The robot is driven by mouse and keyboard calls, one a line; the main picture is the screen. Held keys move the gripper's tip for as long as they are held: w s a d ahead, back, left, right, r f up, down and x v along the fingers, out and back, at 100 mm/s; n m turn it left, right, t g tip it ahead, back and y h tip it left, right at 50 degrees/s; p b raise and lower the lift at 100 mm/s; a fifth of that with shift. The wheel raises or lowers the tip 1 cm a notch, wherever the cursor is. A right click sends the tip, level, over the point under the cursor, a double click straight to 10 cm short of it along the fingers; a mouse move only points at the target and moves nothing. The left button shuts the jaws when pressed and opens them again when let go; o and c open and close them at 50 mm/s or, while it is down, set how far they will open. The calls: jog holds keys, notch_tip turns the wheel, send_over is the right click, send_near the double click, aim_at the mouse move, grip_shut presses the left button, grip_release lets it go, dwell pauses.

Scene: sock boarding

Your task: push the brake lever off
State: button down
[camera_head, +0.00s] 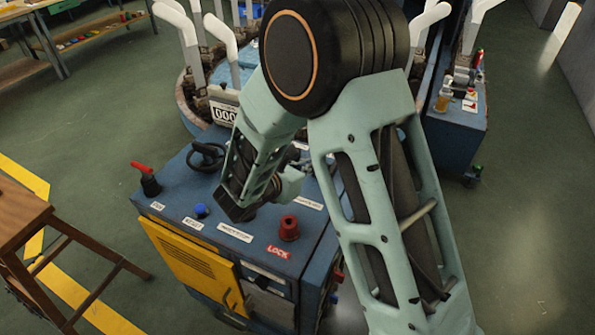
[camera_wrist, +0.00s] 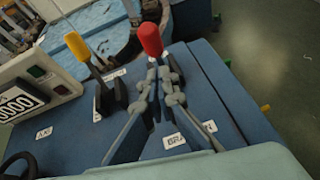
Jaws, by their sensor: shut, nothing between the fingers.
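The brake lever, with a red knob (camera_wrist: 150,40), stands on the blue console top in the wrist view. A partly covered label starting "BRA" (camera_wrist: 188,135) lies at its foot. My gripper (camera_wrist: 163,72) is shut and empty, with its fingertips right at the lever, just below the red knob. The fingers hide most of the lever's shaft, and I cannot tell whether they touch it. In the head view my arm covers this lever and most of my gripper.
A yellow-knobbed lever (camera_wrist: 77,46) stands just left of the brake lever. A counter (camera_wrist: 18,103) and a black handwheel (camera_head: 207,156) are further left. The console also carries a red-tipped lever (camera_head: 145,178), a blue button (camera_head: 201,210) and a red knob (camera_head: 288,229) by a LOCK label.

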jog(key=shift+w+d+r, duration=0.3)
jog(key=shift+w+d, duration=0.05)
jog(key=shift+w, duration=0.15)
jog(key=shift+w+d+r, duration=0.25)
jog(key=shift+w+d, duration=0.05)
jog(key=shift+w, duration=0.2)
jog(key=shift+r+p, duration=0.15)
jog(key=shift+p, duration=0.2)
